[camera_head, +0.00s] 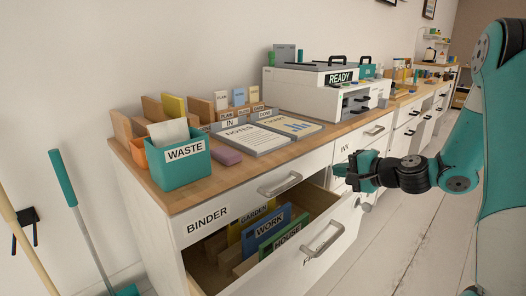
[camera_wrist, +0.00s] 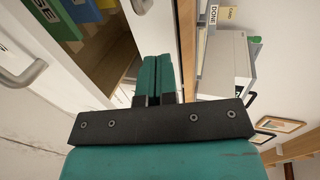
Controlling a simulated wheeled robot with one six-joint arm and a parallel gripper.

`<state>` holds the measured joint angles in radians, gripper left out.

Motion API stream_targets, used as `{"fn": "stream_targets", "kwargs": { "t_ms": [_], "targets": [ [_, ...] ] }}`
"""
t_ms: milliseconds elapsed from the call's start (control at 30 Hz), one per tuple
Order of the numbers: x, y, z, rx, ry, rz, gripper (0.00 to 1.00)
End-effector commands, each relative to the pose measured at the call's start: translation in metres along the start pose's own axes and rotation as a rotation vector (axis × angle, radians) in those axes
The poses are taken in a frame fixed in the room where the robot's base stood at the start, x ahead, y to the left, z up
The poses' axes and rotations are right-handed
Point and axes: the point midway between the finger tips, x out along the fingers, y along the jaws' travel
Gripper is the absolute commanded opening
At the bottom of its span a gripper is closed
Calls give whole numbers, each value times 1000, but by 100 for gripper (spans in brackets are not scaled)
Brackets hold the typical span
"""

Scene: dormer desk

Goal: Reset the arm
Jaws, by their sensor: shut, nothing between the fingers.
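My arm comes in from the right in the head view and reaches left toward the desk. My gripper (camera_head: 342,172) is in front of the desk's drawer fronts, to the right of the open drawer. In the wrist view my gripper (camera_wrist: 156,62) has its two teal fingers together, with nothing between them. The fingers point toward the desk front. From these views I cannot tell how close the fingertips are to the drawer fronts.
The binder drawer (camera_head: 318,252) is open below the gripper's left side and holds green, blue and yellow binders (camera_head: 268,230). The desk (camera_head: 235,178) bears a teal waste bin (camera_head: 178,172), trays (camera_head: 243,138) and a printer (camera_head: 310,82). A broom (camera_head: 82,222) leans at left. Floor (camera_head: 400,222) is clear at right.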

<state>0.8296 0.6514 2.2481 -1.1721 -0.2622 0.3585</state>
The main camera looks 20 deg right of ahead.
Motion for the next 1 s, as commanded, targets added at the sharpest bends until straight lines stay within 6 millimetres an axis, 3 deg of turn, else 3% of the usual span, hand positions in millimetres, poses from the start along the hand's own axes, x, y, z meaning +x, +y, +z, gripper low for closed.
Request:
{"fn": "stream_targets", "kwargs": {
  "t_ms": [133, 233, 367, 467, 500, 600, 700, 833, 1000],
  "targets": [
    [2, -2, 4, -10, -11, 3, 0],
    [9, -11, 28, -72, -77, 31, 0],
    [20, -31, 104, -273, -279, 118, 0],
    [12, -41, 184, -501, -491, 211, 0],
    [4, -42, 215, -596, -575, 247, 0],
    [-27, -40, 276, -816, -756, 328, 0],
    [-59, -34, 314, -986, -886, 385, 0],
    [-98, -27, 343, -1160, -1009, 439, 0],
    [-145, -17, 364, -1349, -1132, 491, 0]
  ]
}}
